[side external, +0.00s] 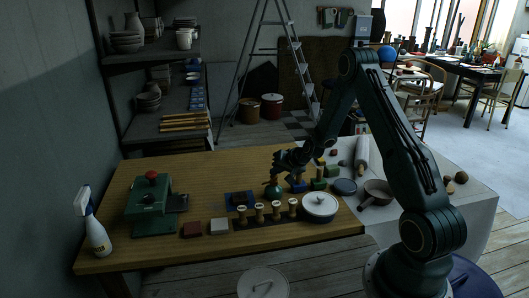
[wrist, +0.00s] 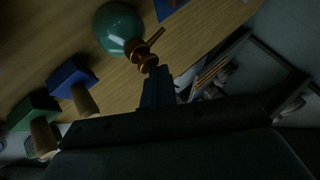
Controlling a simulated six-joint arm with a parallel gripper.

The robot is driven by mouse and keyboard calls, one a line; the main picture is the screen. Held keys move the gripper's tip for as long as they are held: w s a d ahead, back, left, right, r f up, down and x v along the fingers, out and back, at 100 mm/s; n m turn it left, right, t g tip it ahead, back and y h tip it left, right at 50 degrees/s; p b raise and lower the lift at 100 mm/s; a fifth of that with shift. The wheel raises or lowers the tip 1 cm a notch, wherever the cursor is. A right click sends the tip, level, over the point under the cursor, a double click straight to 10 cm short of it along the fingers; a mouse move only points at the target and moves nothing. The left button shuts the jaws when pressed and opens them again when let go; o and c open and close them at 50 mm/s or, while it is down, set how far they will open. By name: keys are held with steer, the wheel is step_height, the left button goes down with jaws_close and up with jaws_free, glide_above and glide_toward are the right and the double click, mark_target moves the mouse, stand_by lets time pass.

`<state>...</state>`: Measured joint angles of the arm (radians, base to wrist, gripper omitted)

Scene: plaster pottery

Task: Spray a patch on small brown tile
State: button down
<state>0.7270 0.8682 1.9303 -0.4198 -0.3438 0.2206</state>
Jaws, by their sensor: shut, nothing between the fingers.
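A round green bottle with a brass neck and spout (wrist: 118,27) is in the wrist view, just beyond my fingertips. It also stands on the wooden table in the side view (side external: 273,191). My gripper (wrist: 157,82) is shut and empty; in the side view my gripper (side external: 282,165) is close above the green bottle. Whether it touches the brass top, I cannot tell. A small reddish-brown tile (side external: 192,230) lies near the table's front, left of a white tile (side external: 219,226). A white spray bottle (side external: 96,236) stands at the table's left end.
A green press with a red knob (side external: 151,205) stands at left. Blue (wrist: 72,76) and green (wrist: 34,112) blocks with wooden handles are near my gripper.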

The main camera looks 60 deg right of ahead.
mark_target(276, 177)
stand_by(0.5)
steer(key=shift+r, duration=0.55)
steer(key=shift+r, duration=0.1)
steer(key=shift+r, duration=2.9)
